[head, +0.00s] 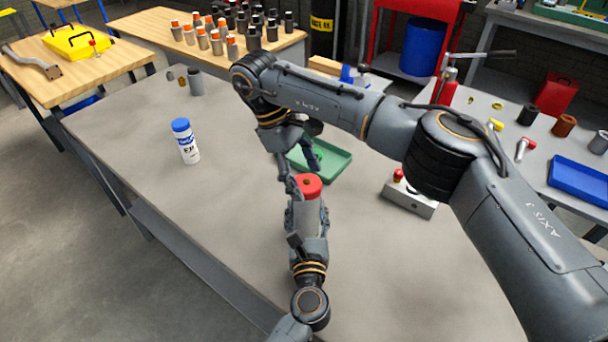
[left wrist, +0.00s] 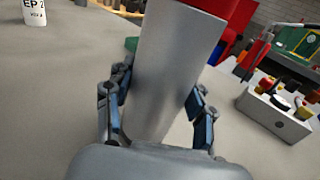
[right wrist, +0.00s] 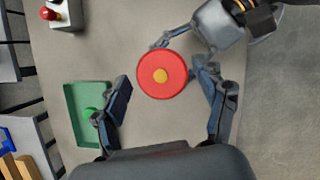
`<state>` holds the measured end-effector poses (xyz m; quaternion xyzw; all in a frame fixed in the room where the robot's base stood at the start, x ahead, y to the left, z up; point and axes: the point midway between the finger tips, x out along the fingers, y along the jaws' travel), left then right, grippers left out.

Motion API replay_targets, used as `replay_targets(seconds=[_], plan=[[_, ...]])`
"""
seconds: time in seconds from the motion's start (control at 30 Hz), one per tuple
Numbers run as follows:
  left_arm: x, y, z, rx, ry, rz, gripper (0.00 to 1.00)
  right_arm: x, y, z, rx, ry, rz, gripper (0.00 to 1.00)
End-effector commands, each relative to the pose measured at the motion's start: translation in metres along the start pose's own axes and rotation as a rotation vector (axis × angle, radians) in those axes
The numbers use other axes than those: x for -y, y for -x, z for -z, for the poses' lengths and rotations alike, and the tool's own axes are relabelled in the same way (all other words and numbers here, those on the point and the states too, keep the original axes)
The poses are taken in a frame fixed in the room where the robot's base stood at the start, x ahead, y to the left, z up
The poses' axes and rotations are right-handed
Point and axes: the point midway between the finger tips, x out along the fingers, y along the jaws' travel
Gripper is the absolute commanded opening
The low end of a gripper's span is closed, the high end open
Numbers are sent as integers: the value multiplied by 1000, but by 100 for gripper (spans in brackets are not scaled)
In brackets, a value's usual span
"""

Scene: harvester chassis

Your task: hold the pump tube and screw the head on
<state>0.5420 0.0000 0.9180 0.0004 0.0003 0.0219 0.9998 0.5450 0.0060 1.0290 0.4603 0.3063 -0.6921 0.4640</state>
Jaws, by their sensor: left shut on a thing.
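The grey pump tube (head: 308,215) stands upright over the table, with the red head (head: 309,186) on its top end. My left gripper (left wrist: 155,92) is shut around the tube's lower part. My right gripper (right wrist: 163,72) is open above the tube, its fingers pointing down. In the right wrist view the head (right wrist: 148,86) is a red disc with a yellow centre. It lies between the right fingers, with gaps on both sides. I cannot tell how far the head is screwed on.
A green tray (head: 334,165) with a green item lies just behind the tube. A white bottle with a blue cap (head: 186,141) stands at the left. A grey box with a red button (head: 409,197) is at the right. The table's front left is clear.

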Motion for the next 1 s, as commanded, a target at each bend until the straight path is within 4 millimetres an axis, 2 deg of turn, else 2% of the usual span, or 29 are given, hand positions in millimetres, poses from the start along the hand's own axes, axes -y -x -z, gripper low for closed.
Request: replay_targets(seconds=[0.3, 0.63, 0.97, 1.0], plan=[[1, 0, 0, -1, 2, 1, 0, 0, 1, -1, 1, 3, 1, 78], [1, 0, 0, -1, 3, 1, 0, 0, 37, -16, 2, 2, -2, 78], [1, 0, 0, -1, 3, 1, 0, 1, 41, -18, 2, 4, 2, 78], [1, 0, 0, -1, 3, 1, 0, 1, 41, -18, 2, 5, 2, 74]])
